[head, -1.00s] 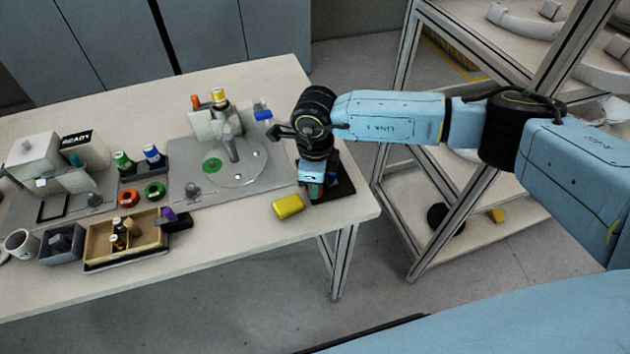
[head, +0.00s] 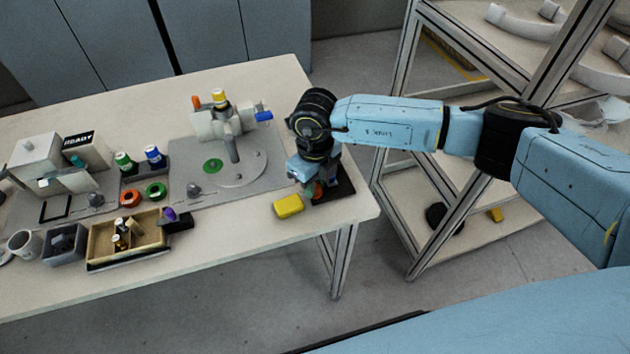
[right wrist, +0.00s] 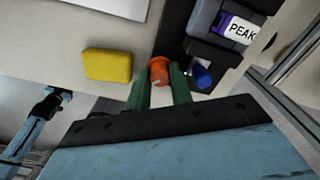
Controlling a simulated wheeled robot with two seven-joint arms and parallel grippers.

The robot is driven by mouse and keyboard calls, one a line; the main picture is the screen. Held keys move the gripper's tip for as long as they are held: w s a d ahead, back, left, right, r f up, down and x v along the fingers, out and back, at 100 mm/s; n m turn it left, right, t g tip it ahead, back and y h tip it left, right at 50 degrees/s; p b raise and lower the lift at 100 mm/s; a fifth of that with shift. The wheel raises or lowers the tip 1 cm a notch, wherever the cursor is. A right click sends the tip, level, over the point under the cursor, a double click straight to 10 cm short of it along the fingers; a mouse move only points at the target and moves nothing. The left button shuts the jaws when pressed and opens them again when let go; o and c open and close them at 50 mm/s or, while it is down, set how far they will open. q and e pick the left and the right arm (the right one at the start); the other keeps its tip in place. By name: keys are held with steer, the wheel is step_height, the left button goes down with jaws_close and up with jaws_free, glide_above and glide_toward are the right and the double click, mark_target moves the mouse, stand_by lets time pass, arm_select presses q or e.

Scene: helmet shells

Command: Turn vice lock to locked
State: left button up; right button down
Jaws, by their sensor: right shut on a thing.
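The right wrist view shows the green fingers of my right gripper (right wrist: 165,90) shut around an orange knob-like piece (right wrist: 160,72) by a dark base (right wrist: 172,42). In the head view, my right gripper (head: 306,178) is low over the right end of the bench, mostly hiding the orange piece (head: 319,188). What looks like the vice is a white fixture (head: 207,126) on a post, with orange, yellow and blue (head: 263,115) ends. It stands left of my gripper, untouched. Which part is its lock is unclear. A blue, black-ended part in the wrist view may be my left arm.
A yellow block (head: 289,205) lies close left of the gripper. A blue knob (right wrist: 202,76) and a grey unit labelled PEAK (right wrist: 228,25) sit right beside it in the wrist view. A wooden tray (head: 98,243) is at the left front. A metal rack stands right of the bench.

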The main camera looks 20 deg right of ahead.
stand_by(0.3)
steer(key=c, duration=1.2)
jaws_free()
steer(key=shift+c, duration=0.2)
